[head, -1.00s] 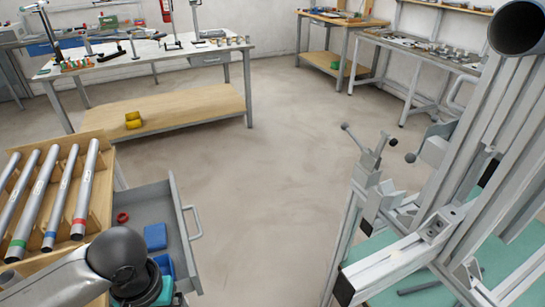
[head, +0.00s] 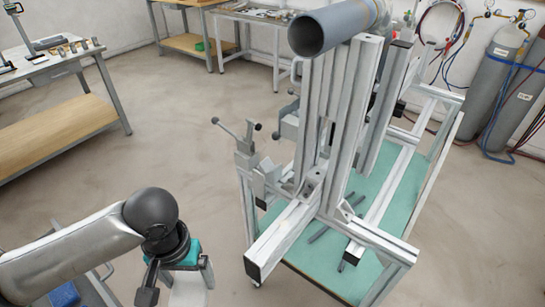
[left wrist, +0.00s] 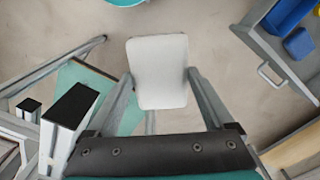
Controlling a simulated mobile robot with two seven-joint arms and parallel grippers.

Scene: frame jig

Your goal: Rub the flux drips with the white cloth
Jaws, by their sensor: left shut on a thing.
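My left gripper (left wrist: 158,98) is shut on the white cloth (left wrist: 158,60), which shows as a flat, pale, rounded rectangle between the fingers in the left wrist view. In the head view the left gripper (head: 190,290) is at the lower left, left of and apart from the frame jig (head: 285,232); a pale piece shows below its wrist. The jig is grey metal bars with a clamp, on a stand with a green top (head: 350,210). I cannot make out any flux drips. My right gripper is not in view.
A grey pipe (head: 325,30) lies across the top of the jig, its open end facing me. Dark rods (head: 332,217) lie on the green top. An open drawer with blue boxes (left wrist: 290,28) is beside the left gripper. Bare floor (head: 175,140) separates the jig from the workbench (head: 50,75).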

